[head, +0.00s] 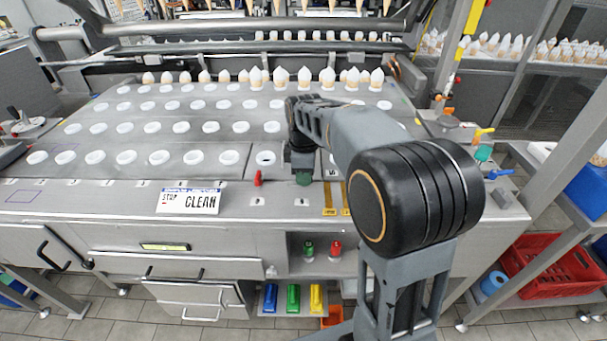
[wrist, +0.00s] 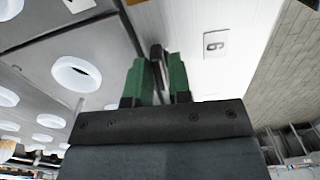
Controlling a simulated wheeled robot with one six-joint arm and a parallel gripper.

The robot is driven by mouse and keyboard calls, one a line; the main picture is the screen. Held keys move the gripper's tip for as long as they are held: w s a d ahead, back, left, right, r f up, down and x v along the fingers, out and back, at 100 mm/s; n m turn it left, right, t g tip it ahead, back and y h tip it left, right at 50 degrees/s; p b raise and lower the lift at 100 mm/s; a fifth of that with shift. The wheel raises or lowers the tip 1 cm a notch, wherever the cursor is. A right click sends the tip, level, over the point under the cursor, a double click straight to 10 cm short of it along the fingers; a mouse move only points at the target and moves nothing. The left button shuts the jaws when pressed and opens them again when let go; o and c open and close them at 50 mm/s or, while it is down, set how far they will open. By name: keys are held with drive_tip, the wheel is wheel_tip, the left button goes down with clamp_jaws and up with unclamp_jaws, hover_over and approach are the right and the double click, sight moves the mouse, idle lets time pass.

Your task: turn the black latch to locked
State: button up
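In the wrist view the narrow black latch (wrist: 157,58) stands between the two green fingers of my gripper (wrist: 160,78). The fingers are a small distance apart on either side of it. I cannot tell whether both press on it. In the head view my gripper (head: 303,178) points down at the front edge of the grey machine deck (head: 120,195). The latch is hidden there behind my gripper and arm. A small white label plate (wrist: 215,43) with a dark mark lies beside the latch in the wrist view.
A red handle (head: 258,178) stands just left of my gripper. A white sign (head: 189,201) leans at the deck front. Rows of white ring holders (head: 229,157) cover the deck behind. Yellow strips (head: 329,198) lie just right of my gripper. A red crate (head: 535,270) sits lower right.

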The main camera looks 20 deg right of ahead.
clamp_jaws()
drive_tip(key=shift+r+m, duration=0.1)
drive_tip(key=shift+m, duration=0.2)
drive_tip(key=m+p, duration=0.1)
drive_tip(key=m, duration=0.1)
drive_tip(key=shift+m+p, duration=0.3)
drive_tip(key=m+p, duration=0.1)
drive_tip(key=m, duration=0.3)
drive_tip(key=shift+m+p, duration=0.3)
drive_tip(key=m+p, duration=0.1)
drive_tip(key=m, duration=0.3)
drive_tip(key=shift+m, duration=0.3)
drive_tip(key=shift+m+p, duration=0.6)
drive_tip(key=shift+m, duration=1.4)
